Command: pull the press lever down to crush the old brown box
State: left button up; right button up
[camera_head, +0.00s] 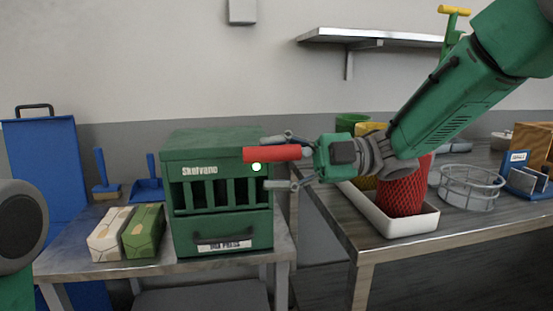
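The green box press (190,150) stands on the left metal table, with barred openings in its front and a handled drawer below. Its red lever (262,153) sticks out level near the upper right corner. My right gripper (267,162) comes in from the right with its fingers spread, one above and one below the lever. The fingers look apart from the lever; whether the palm touches it I cannot tell. The old brown box is not visible; the inside of the press is dark. My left gripper is out of view.
Two wrapped bricks, one cream (108,235) and one green (144,230), lie left of the press. A blue dustpan (148,188) is behind them. The right table (460,222) holds a white tray (400,225) with a red mesh bin, and a wire basket (470,185).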

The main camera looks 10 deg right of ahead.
jog(key=shift+a+f, duration=0.1)
jog(key=shift+r, duration=0.5)
notch_tip(320, 180, up, 9)
jog(key=shift+w+r, duration=0.1)
